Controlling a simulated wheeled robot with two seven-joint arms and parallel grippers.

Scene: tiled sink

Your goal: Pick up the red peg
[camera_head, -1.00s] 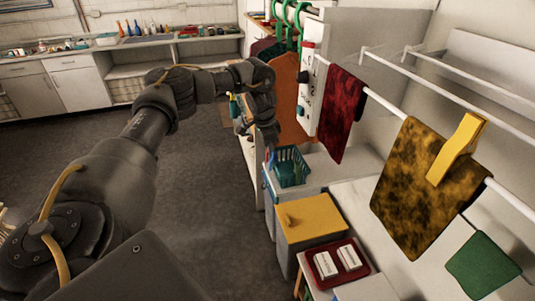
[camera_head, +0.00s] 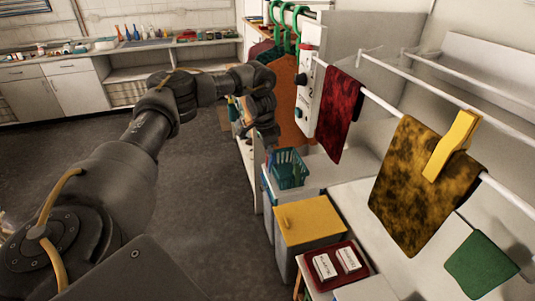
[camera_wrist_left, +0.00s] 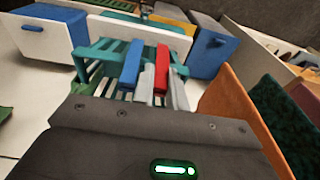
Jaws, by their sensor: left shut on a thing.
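The red peg (camera_wrist_left: 162,70) stands upright at the teal basket (camera_wrist_left: 92,66) in the left wrist view. A blue peg (camera_wrist_left: 130,66) stands just left of it. My left gripper (camera_wrist_left: 163,88) is shut on the red peg, with pale finger-like parts on both sides of it; the exact contact is hard to see. In the head view my left gripper (camera_head: 271,146) points down at the back left rim of the basket (camera_head: 289,170). The red peg is too small to make out there. My right gripper is not in view.
A yellow-lidded box (camera_head: 310,222) and a red tray (camera_head: 335,264) with white blocks stand in front of the basket. Cloths hang on a rail (camera_head: 384,103) to the right, one with a yellow clip (camera_head: 452,146). Orange cloth (camera_head: 288,95) hangs close behind the gripper.

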